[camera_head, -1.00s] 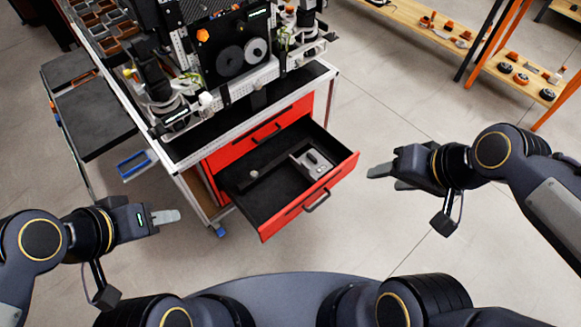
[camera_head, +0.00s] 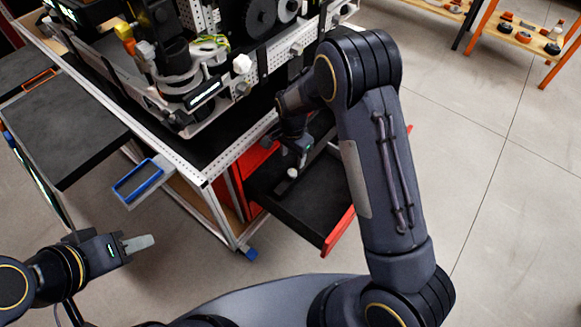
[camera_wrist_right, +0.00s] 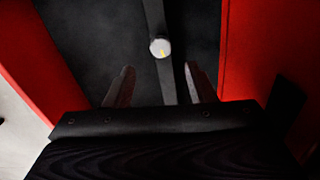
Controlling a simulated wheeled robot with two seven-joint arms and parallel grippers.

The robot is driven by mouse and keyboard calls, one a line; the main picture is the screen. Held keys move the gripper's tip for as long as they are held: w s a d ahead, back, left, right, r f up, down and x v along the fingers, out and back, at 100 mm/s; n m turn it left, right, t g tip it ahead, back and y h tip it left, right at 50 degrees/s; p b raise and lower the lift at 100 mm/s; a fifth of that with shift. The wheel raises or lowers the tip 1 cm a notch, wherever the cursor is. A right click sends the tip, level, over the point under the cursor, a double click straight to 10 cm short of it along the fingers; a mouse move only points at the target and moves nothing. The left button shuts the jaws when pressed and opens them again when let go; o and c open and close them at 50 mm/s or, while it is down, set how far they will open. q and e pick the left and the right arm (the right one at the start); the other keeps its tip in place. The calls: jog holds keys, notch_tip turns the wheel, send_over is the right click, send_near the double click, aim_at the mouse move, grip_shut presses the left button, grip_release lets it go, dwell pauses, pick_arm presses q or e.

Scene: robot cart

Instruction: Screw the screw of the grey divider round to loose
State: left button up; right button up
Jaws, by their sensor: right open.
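The open red drawer (camera_head: 335,238) has a dark interior below the cart's worktop. In the right wrist view a narrow grey divider (camera_wrist_right: 154,14) runs across the drawer floor. The screw head also shows in the head view (camera_head: 292,173). My right gripper (camera_wrist_right: 160,86) is open, its fingers on either side of the divider and short of the screw, not visibly touching it. My left gripper (camera_head: 138,243) is empty, left of the cart; its finger gap cannot be made out.
My right arm hides part of the drawer in the head view. The cart's metal frame (camera_head: 205,178) and worktop equipment (camera_head: 180,85) stand close above the drawer. A blue-edged tray (camera_head: 138,182) juts out at the cart's left. Open floor lies around the drawer's front.

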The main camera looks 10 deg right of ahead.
aim_at(292, 171)
notch_tip(292, 171, down, 8)
jog(key=b, duration=0.2)
jog(key=shift+w+b, duration=0.15)
jog(key=shift+b, duration=0.15)
jog(key=shift+r, duration=0.1)
jog(key=c, duration=1)
